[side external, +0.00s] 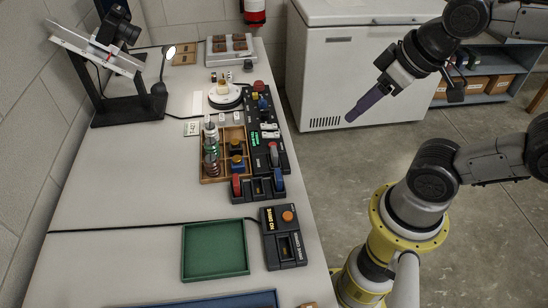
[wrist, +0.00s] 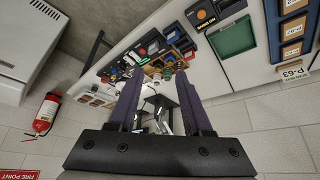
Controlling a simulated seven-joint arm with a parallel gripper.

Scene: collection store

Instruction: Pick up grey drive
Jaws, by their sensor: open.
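I cannot pick out the grey drive with certainty in either view; the small items on the bench are too small to tell apart. My gripper (side external: 352,117) is raised over the floor, to the right of the bench, well apart from everything on it. In the wrist view my gripper (wrist: 158,80) shows two dark purple fingers spread apart with nothing held between them. The wrist camera looks across the bench from a distance and tilted.
The long white bench (side external: 130,220) holds a green tray (side external: 215,250), a black box with an orange knob (side external: 284,238), a wooden compartment tray (side external: 213,180), a black panel with coloured parts (side external: 262,135) and a camera stand (side external: 128,107). A white chest freezer (side external: 350,70) stands beyond.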

